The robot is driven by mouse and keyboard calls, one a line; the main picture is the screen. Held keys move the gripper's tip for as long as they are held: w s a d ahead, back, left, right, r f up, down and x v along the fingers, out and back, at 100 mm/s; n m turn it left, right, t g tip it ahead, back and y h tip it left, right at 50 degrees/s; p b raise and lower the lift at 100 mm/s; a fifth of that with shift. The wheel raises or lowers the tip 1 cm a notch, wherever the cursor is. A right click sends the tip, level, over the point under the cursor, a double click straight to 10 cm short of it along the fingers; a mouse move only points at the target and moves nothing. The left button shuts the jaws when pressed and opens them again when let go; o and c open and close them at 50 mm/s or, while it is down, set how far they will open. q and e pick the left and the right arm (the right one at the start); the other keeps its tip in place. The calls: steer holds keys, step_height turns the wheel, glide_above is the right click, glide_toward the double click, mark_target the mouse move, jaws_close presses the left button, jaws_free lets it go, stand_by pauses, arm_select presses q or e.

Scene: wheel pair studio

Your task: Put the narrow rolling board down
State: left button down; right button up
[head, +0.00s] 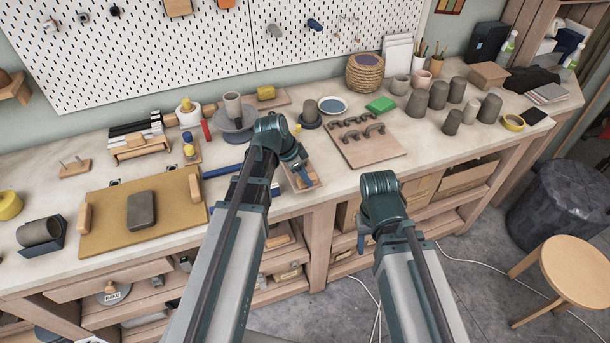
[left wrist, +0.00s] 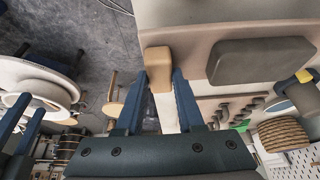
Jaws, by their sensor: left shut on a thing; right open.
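The narrow rolling board (head: 291,182) is at the bench's front edge, largely hidden under my left gripper (head: 303,178) in the head view. In the left wrist view, the board (left wrist: 197,48) has a dark grey slab (left wrist: 265,60) on it and a tan wooden handle (left wrist: 159,56) at its end. My left gripper (left wrist: 160,85) is shut on that handle. I cannot tell whether the board touches the bench. My right gripper (head: 362,240) is empty and open, low in front of the bench. Its fingers also show in the left wrist view (left wrist: 20,125).
A board with dark handles (head: 365,145) lies just right. A grey cup (head: 311,112) and a wheel-like stand with a cup (head: 235,120) are behind. A yellow canvas board (head: 105,222) with a grey block lies left. Bare bench shows between the boards. A stool (head: 575,270) stands right.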

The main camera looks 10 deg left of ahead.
arm_select(q)
steer(key=shift+r, duration=0.45)
